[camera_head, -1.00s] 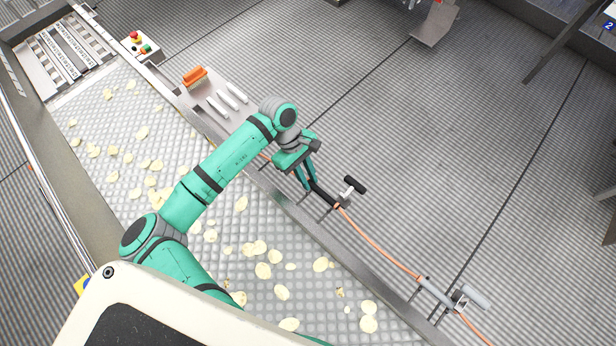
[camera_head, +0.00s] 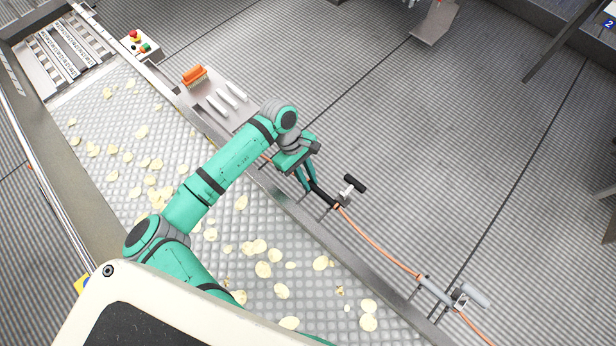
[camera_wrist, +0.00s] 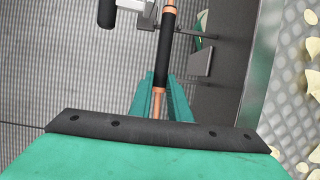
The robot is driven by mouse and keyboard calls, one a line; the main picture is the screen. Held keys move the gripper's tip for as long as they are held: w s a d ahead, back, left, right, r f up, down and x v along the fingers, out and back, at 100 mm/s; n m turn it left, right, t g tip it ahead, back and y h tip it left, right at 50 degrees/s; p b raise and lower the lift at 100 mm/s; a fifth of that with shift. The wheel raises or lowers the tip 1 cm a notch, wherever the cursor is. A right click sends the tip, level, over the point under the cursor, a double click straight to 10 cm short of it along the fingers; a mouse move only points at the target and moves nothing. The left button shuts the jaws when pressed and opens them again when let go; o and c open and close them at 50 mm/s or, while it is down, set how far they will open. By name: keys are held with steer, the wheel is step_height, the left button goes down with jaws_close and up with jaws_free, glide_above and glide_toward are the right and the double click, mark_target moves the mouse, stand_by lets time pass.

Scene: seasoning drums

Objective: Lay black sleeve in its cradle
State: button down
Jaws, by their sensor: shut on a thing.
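The black sleeve (camera_head: 322,194) is a dark tube around the orange hose, beside the conveyor's outer rail. In the wrist view the black sleeve (camera_wrist: 168,48) runs up from between my fingers, with orange hose at both ends. My gripper (camera_wrist: 160,82) is shut at its near end; the fingers hide part of the contact. In the head view my gripper (camera_head: 308,186) points down beside the rail. Thin prongs (camera_head: 326,214) stick out from the rail near the sleeve, probably its cradle. Whether the sleeve rests on them is unclear. A metal clamp (camera_head: 345,194) with a black handle (camera_head: 355,184) adjoins its far end.
The orange hose (camera_head: 380,243) runs down right to a grey sleeve (camera_head: 435,291) by another clamp with a grey handle (camera_head: 475,295). The conveyor (camera_head: 205,262) carries scattered chips. A side shelf (camera_head: 212,92) holds an orange brush (camera_head: 194,76) and white tools.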

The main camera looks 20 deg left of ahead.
steer(key=shift+r, duration=0.1)
steer(key=shift+r, duration=0.35)
steer(key=shift+f, duration=0.45)
stand_by(1.6)
steer(key=c, duration=1.6)
jaws_free()
steer(key=shift+f, duration=0.1)
steer(key=v, duration=1)
steer(key=shift+a+r, duration=0.15)
steer(key=shift+r, duration=0.25)
